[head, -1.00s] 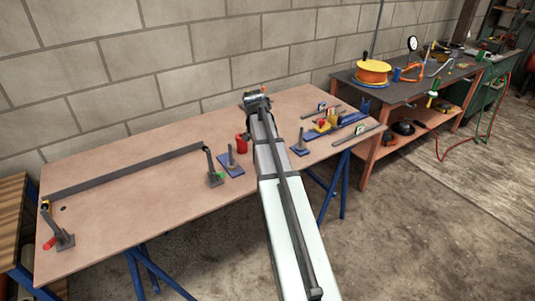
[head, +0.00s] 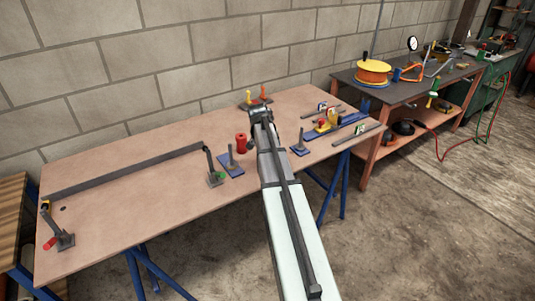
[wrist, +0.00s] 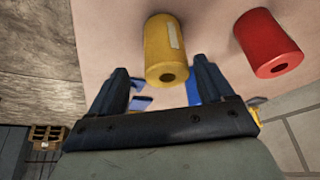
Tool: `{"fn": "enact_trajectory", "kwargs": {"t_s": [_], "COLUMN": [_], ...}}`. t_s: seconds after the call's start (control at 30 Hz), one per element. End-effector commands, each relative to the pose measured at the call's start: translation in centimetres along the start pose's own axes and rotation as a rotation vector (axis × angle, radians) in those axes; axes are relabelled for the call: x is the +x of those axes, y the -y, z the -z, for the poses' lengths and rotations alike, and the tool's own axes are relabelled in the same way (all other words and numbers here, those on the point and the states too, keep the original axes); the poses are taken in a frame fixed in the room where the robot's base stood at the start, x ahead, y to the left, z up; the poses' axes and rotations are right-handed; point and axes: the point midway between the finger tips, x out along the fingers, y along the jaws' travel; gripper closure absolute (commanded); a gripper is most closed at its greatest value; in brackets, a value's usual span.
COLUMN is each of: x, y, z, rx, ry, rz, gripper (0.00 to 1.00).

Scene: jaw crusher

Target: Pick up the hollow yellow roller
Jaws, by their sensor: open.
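The yellow roller (wrist: 165,45) shows in the wrist view as a cylinder with a dark hole in its end face and a pale label on its side. My gripper (wrist: 162,70) is open. In the picture the roller's holed end lies between the two fingers, closer to the right one; I cannot tell the depth gap. Nothing is gripped. In the head view my gripper end (head: 261,115) is over the far part of the table, its fingers hidden. I cannot make out the roller there; my arm may cover it.
A red roller (wrist: 268,42) stands right of the yellow one; a red cylinder (head: 241,142) also shows left of my arm. A blue-based lever (head: 230,160) stands nearby. Small parts on blue plates (head: 340,125) lie to the right. The table's (head: 130,210) left middle is clear.

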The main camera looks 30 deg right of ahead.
Motion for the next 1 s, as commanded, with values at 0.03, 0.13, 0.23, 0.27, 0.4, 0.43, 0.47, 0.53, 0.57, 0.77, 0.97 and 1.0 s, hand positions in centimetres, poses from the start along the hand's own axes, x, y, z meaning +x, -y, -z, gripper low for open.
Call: {"fn": "enact_trajectory", "kwargs": {"t_s": [0.03, 0.13, 0.23, 0.27, 0.4, 0.43, 0.47, 0.53, 0.57, 0.77, 0.97, 1.0], "x": [0.3, 1.2, 2.5, 2.9, 4.5, 4.8, 4.9, 5.1, 5.0, 5.0, 5.0, 5.0], "y": [0.1, 0.3, 0.7, 0.8, 0.7, 0.7, 0.7, 0.7, 0.7, 0.7, 0.7, 0.7], "z": [0.0, 0.1, 0.2, 0.2, 0.2, 0.1, 0.1, 0.1, 0.1, 0.1, 0.1, 0.1], "rx": [0.0, 0.0, 0.0, 0.0, 0.001, 0.001, 0.0, 0.0, 0.0, 0.0, 0.0, 0.0], "ry": [0.0, 0.0, 0.001, 0.002, 0.0, 0.001, 0.001, 0.0, 0.0, 0.0, 0.0, 0.0], "rz": [0.0, 0.0, -0.001, -0.001, 0.0, -0.001, -0.001, 0.0, 0.0, 0.0, 0.0, 0.0], "gripper": [0.19, 0.19, 0.19, 0.19, 0.19, 0.19, 0.19, 0.19, 0.19, 0.26, 0.45, 0.49]}}
